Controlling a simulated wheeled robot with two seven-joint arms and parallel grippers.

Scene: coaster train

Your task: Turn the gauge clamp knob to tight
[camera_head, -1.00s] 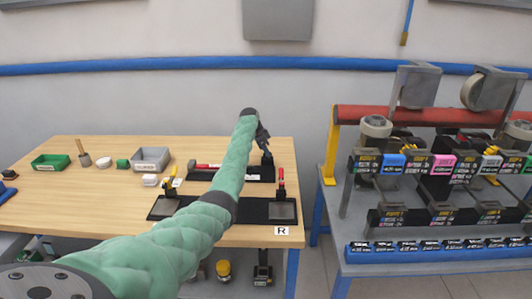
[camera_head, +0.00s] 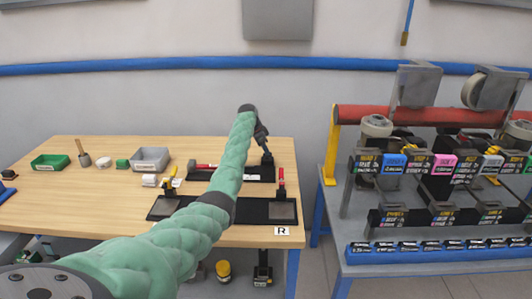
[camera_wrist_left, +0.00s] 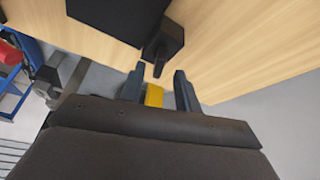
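My left gripper (camera_head: 262,138) is over the back right of the wooden bench, at the end of my green-sleeved arm. Just ahead of the fingertips is a black block (camera_wrist_left: 164,40) with a small dark stem pointing toward the gap. In the head view a black upright part (camera_head: 267,160) stands just below the gripper; it may be the gauge clamp. The knob's markings and setting cannot be read. My right gripper is not in view.
A green bin (camera_head: 50,162) and a grey bin (camera_head: 150,158) stand at the left. A blue-framed rack table (camera_head: 430,258) stands right, across a gap.

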